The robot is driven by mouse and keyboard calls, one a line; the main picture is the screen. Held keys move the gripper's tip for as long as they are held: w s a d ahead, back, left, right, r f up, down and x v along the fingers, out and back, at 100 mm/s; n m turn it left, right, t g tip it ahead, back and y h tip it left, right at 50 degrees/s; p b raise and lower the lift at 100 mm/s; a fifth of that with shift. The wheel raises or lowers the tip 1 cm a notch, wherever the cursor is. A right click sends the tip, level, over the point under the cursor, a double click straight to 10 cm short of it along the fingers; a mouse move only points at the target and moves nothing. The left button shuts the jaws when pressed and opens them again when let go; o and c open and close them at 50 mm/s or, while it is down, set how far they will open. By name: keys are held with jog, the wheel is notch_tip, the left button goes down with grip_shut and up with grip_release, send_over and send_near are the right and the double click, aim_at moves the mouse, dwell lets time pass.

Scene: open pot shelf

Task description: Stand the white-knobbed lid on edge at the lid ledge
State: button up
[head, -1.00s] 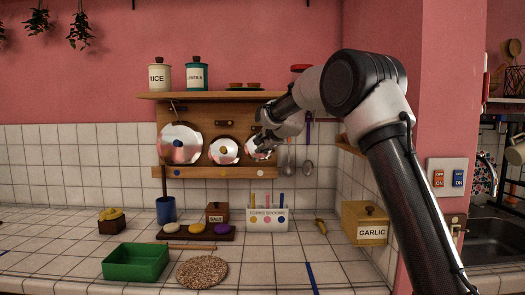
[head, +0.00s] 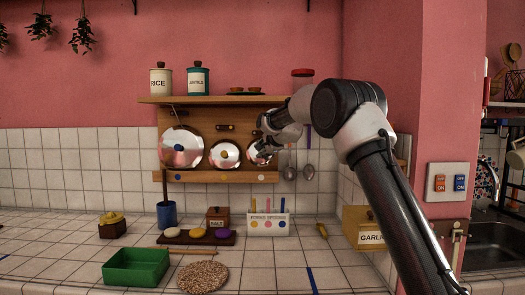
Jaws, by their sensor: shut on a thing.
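The right-hand lid (head: 255,157), shiny metal, stands on edge at the right end of the wooden lid ledge (head: 205,178), above a pale dot. My gripper (head: 264,149) is in front of its upper right side and shut on it. The gripper hides part of this lid, and its knob is not clear to see. A large blue-knobbed lid (head: 190,136) and a smaller yellow-knobbed lid (head: 224,166) stand on edge to its left. I cannot tell whether the held lid rests fully on the ledge.
Two ladles (head: 309,171) hang just right of the lid. A shelf board (head: 205,99) with canisters runs above. Below on the counter are a spoon holder (head: 268,226), a salt box (head: 217,222), a green bin (head: 136,266) and a garlic box (head: 362,222).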

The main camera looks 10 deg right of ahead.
aim_at(263, 159)
jog(key=shift+w+d+f, duration=0.1)
jog(key=shift+w+f, duration=0.05)
jog(key=shift+w, duration=0.45)
jog(key=shift+w+d+f, duration=0.1)
jog(key=shift+w+d, duration=0.05)
jog(key=shift+w, duration=0.5)
jog(key=shift+w+d+f, duration=0.1)
jog(key=shift+w+f, duration=0.05)
jog(key=shift+w, duration=0.45)
jog(key=shift+w+f, duration=0.15)
jog(key=shift+f, duration=0.7)
jog(key=shift+f, duration=0.35)
jog(key=o, duration=1.1)
jog(key=shift+o, duration=0.2)
